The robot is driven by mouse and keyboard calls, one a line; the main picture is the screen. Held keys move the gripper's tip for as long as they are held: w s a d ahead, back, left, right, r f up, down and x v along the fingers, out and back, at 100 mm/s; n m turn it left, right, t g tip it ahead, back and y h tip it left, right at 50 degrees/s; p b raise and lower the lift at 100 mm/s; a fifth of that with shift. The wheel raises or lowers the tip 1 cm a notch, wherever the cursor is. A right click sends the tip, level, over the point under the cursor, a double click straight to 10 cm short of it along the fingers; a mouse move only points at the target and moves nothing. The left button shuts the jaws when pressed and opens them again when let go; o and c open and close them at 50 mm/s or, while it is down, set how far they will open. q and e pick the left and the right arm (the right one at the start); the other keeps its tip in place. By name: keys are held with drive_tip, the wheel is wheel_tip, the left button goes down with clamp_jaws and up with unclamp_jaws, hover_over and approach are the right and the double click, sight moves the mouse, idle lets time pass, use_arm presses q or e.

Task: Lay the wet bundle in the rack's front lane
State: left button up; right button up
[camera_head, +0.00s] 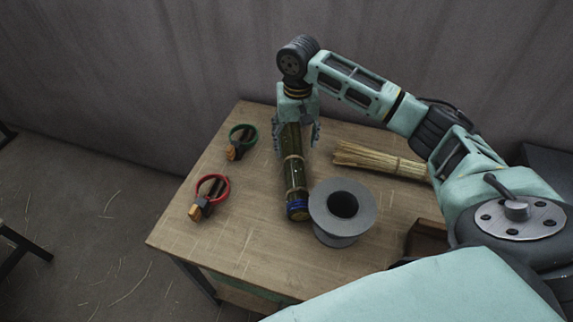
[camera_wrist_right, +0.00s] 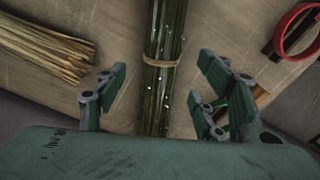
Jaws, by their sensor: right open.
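The wet bundle (camera_head: 293,175) is dark green with a tan band around its middle and a blue band near its front end. It lies on the wooden table, left of the grey spool. In the right wrist view the bundle (camera_wrist_right: 163,40) shows pale droplets and runs between the fingers. My right gripper (camera_head: 297,133) is open above the bundle's far end, with fingers on either side; it also shows in the right wrist view (camera_wrist_right: 160,82). I cannot make out the rack for certain. My left gripper is not in view.
A grey flanged spool (camera_head: 325,205) stands beside the bundle. A dry straw bundle (camera_head: 375,158) lies to the right. Red (camera_head: 226,187) and green (camera_head: 250,133) rings with wooden blocks lie left. A brown wooden piece (camera_head: 427,238) is partly hidden by my arm. The table's front left (camera_head: 190,235) is clear.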

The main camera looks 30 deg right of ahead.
sight(294, 158)
drive_tip(key=f, duration=0.4)
drive_tip(key=shift+w+a+f, duration=0.15)
drive_tip(key=shift+w+f, duration=0.05)
drive_tip(key=shift+w, duration=0.05)
wheel_tip(294, 158, down, 2)
drive_tip(key=shift+s+f, duration=0.1)
drive_tip(key=shift+f, duration=0.65)
drive_tip(key=c, duration=1.3)
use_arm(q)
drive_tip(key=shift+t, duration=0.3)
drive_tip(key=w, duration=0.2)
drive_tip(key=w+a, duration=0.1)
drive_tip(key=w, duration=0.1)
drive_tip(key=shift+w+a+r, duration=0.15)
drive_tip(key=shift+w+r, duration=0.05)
use_arm(e)
drive_tip(key=shift+c, duration=0.6)
